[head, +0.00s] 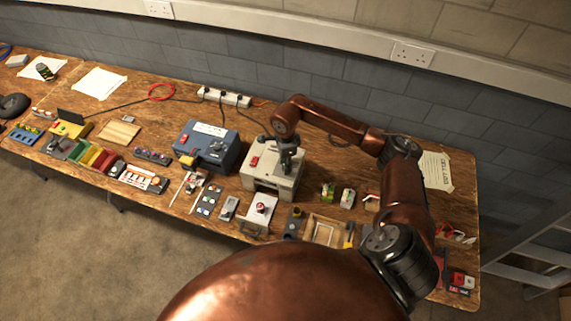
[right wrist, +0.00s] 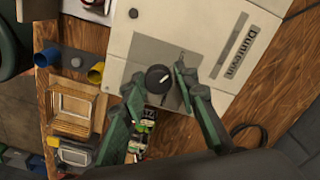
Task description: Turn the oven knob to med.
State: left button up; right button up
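A pale beige box (head: 270,183), which appears to be the oven, stands at the middle of the bench. In the right wrist view its top (right wrist: 190,40) carries a grey plate with a round black knob (right wrist: 158,78). A small pale mark shows on the knob; any setting words are too small to read. My right gripper (head: 288,158) is over the box from above. In the right wrist view my right gripper (right wrist: 155,80) is open, one finger on each side of the knob, with gaps showing. In the head view the gripper hides the knob. My left gripper is out of view.
A blue box (head: 207,147) stands just left of the beige box. A wooden tray (head: 325,230), a pale box with a red knob (head: 260,208) and several small devices crowd the bench front. A white power strip (head: 224,97) lies behind. A grey wall closes the back.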

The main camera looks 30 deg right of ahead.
jog(key=shift+s+r, duration=0.1)
jog(key=shift+s, duration=0.1)
jog(key=c, duration=0.3)
jog(key=shift+d, duration=0.1)
grip_shut()
jog(key=m+b, duration=0.1)
jog(key=m, duration=0.4)
jog(key=shift+w+m, duration=0.1)
jog(key=shift+m, duration=0.2)
jog(key=m, duration=0.5)
jog(key=shift+m, duration=0.7)
jog(key=o, duration=0.8)
grip_release()
